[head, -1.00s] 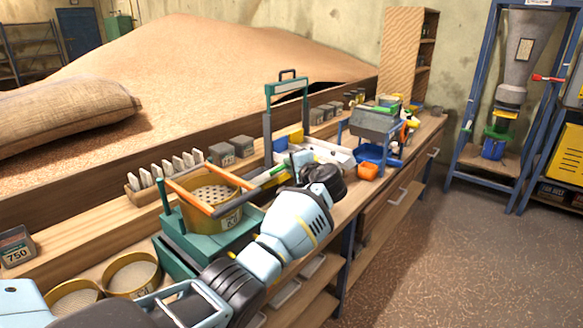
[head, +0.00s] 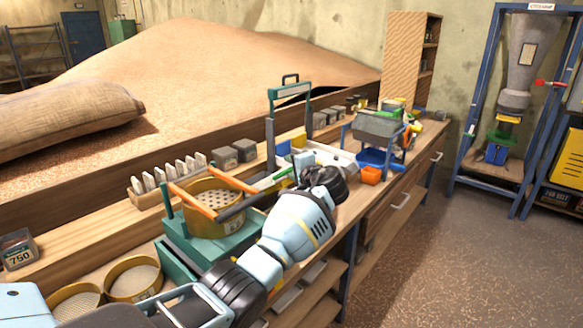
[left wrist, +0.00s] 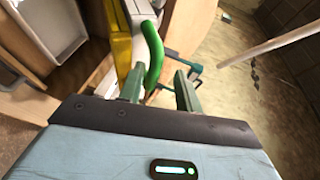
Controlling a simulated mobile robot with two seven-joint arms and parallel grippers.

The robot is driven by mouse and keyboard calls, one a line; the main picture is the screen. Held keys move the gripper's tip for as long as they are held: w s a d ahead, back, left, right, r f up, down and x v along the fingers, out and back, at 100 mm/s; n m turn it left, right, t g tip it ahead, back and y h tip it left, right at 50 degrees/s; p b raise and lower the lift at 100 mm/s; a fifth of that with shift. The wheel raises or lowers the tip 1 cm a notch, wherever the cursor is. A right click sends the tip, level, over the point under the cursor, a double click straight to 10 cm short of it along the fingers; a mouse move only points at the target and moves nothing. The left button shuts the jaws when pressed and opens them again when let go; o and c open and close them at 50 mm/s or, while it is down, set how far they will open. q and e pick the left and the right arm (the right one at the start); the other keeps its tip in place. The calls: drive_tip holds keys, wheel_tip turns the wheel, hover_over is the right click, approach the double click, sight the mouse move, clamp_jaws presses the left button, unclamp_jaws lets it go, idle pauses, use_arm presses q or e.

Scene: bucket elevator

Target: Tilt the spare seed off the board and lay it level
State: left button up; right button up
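My left arm comes in from the lower left, and its gripper (head: 290,172) is over the bench beside the white board or tray (head: 325,155). In the left wrist view the two teal fingers (left wrist: 159,90) stand apart, with a gap between them. A bright green curved handle-like piece (left wrist: 152,52) shows at the gap, nearer the left finger; contact is unclear. A pale panel edge (left wrist: 137,20) and a yellow part (left wrist: 117,35) are just beyond. I cannot make out the spare seed. The black wrist hides part of the board. My right gripper is not in view.
A yellow sieve (head: 208,200) with orange bars sits on a teal stand left of the gripper. A teal upright frame (head: 289,92) stands behind. A grey hopper (head: 377,127), blue tray (head: 377,158) and orange cup (head: 371,175) are to the right. The floor at right is clear.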

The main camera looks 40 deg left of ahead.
use_arm(q)
drive_tip(key=v, duration=0.7)
drive_tip(key=shift+d+p, duration=0.3)
drive_tip(key=shift+p, duration=0.05)
drive_tip(key=shift+s+r, duration=0.1)
drive_tip(key=shift+r, duration=0.05)
